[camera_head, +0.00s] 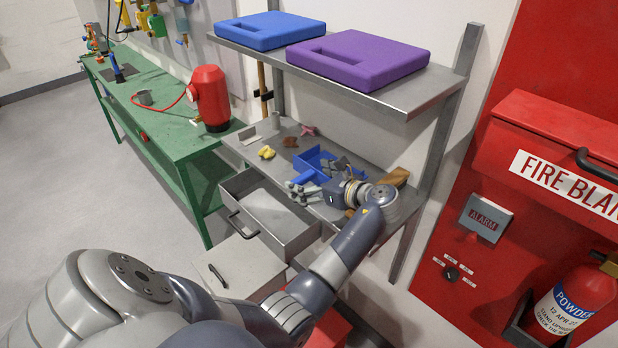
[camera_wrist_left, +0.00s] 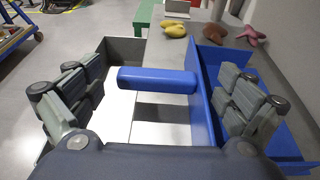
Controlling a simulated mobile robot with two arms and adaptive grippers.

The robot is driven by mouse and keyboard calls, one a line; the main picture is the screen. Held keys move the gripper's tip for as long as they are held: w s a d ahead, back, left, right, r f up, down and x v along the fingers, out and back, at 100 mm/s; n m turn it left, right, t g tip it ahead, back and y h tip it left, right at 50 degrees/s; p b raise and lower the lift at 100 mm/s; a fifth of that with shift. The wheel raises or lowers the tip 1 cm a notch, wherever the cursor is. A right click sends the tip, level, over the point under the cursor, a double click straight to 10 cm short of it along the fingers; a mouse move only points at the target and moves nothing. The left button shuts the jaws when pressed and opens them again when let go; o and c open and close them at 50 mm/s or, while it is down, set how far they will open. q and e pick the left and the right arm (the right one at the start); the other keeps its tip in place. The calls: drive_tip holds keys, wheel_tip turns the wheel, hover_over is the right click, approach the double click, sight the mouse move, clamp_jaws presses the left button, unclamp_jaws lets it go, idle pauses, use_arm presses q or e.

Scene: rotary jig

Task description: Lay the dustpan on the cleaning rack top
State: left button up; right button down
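The blue dustpan (camera_head: 312,161) lies on the lower shelf of the grey metal rack (camera_head: 257,141). My left gripper (camera_head: 318,181) is at the dustpan and hides part of it in the head view. In the left wrist view, the dustpan's handle (camera_wrist_left: 157,80) points left from its pan (camera_wrist_left: 204,88) and lies between my spread fingers. My left gripper (camera_wrist_left: 160,105) is open; the right-hand finger overlaps the pan in the picture. I cannot tell whether it touches. My right gripper is in neither view.
The rack's upper shelf holds a blue case (camera_head: 268,31) and a purple case (camera_head: 358,58). A drawer (camera_head: 268,213) stands open below the lower shelf. A yellow item (camera_head: 266,152), a brown item (camera_head: 290,142) and a pink item (camera_head: 308,130) lie behind the dustpan.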

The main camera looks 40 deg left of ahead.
use_arm(q)
drive_tip(key=shift+r, duration=0.15)
drive_tip(key=b+v, duration=0.3)
drive_tip(key=v, duration=0.8)
drive_tip(key=shift+d, duration=0.1)
drive_tip(key=shift+s+d+r, duration=0.1)
drive_tip(key=shift+d+r, duration=0.1)
drive_tip(key=shift+d, duration=0.2)
drive_tip(key=shift+s+f, duration=0.1)
